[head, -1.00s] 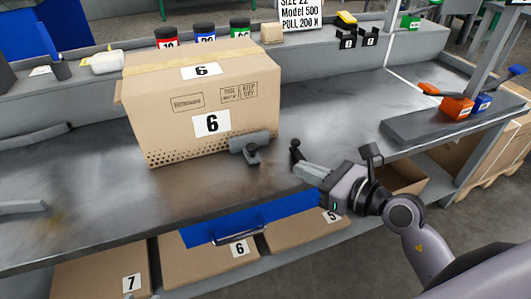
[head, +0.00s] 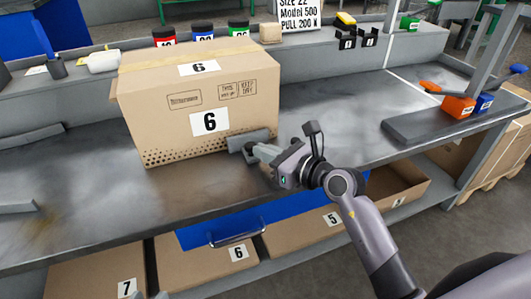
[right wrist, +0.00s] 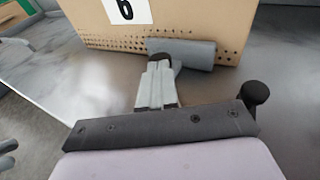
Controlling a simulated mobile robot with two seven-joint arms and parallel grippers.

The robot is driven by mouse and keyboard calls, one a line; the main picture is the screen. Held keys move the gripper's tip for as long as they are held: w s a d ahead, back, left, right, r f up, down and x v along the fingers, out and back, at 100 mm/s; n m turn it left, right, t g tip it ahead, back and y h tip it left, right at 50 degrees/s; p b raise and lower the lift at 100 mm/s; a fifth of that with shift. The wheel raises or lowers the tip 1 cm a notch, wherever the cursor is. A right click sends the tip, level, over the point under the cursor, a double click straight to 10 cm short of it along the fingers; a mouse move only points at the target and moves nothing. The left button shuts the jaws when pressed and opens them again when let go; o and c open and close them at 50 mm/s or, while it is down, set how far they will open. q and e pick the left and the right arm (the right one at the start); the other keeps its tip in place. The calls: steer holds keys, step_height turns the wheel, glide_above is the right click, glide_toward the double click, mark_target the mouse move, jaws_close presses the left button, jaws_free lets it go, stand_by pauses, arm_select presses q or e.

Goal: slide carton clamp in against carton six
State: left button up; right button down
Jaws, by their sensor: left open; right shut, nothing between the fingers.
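Carton six (head: 165,130) is a brown box labelled 6, standing upright on the grey bench. In the right wrist view the clamp (right wrist: 195,52) lies along the foot of the carton (right wrist: 205,20). My right gripper (head: 256,151) is shut and empty, its fingertips (right wrist: 158,70) at the clamp's dark knob; contact cannot be told. My left gripper (head: 149,295) barely shows at the bottom edge of the head view, open and away from the clamp.
Jars (head: 203,33) and a sign (head: 299,14) stand on the back ledge. A grey slab (head: 420,122) lies at the right. Numbered cartons (head: 205,262) and a blue drawer (head: 200,238) are below the bench.

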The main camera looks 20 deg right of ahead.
mark_target(246, 136)
steer(key=shift+w+r, duration=0.1)
steer(key=shift+w, duration=1.8)
